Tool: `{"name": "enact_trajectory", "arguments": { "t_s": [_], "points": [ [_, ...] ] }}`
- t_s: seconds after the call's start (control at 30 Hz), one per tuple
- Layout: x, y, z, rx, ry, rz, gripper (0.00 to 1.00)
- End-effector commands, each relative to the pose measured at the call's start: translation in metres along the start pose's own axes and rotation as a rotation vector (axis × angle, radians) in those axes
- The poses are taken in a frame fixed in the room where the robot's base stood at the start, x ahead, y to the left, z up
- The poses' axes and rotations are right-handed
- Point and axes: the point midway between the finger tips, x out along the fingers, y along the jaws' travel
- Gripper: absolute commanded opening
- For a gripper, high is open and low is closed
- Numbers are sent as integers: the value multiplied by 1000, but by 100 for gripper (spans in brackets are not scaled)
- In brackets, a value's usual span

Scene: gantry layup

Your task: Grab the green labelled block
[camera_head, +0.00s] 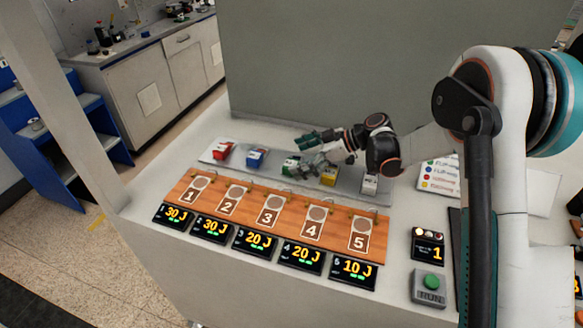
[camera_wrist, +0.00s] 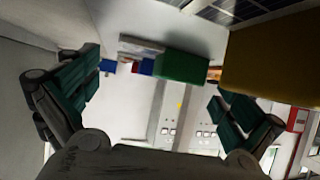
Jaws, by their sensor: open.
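The green labelled block (camera_head: 290,167) stands on the grey tray (camera_head: 218,147) in the head view, in the middle of a row of coloured blocks. My gripper (camera_head: 313,150) is just above and beside it and partly hides it. In the wrist view the green block (camera_wrist: 183,67) shows ahead, between the two open fingers of my gripper (camera_wrist: 155,105) and toward their far end. The fingers look apart from it, with nothing held between them.
A red block (camera_head: 223,151) and a blue block (camera_head: 256,157) stand to the left. A yellow block (camera_head: 328,176) and a white block (camera_head: 369,184) stand to the right. The yellow block looms close at the wrist view's right (camera_wrist: 275,65). A wooden board (camera_head: 253,212) with numbered pads lies in front.

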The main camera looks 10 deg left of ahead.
Motion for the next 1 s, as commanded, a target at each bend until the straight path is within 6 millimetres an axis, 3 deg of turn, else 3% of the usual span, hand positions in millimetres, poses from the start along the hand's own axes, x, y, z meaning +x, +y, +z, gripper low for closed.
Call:
{"name": "enact_trajectory", "arguments": {
  "t_s": [0.03, 0.27, 0.37, 0.7, 1.0],
  "points": [
    [0, 0, 0, 0, 0, 0, 91],
    [0, 0, 0, 0, 0, 0, 39],
    [0, 0, 0, 0, -1, 0, 26],
    [0, 1, 2, 1, -5, 1, 17],
    [0, 1, 3, 0, -6, 3, 17]
  ]
}}
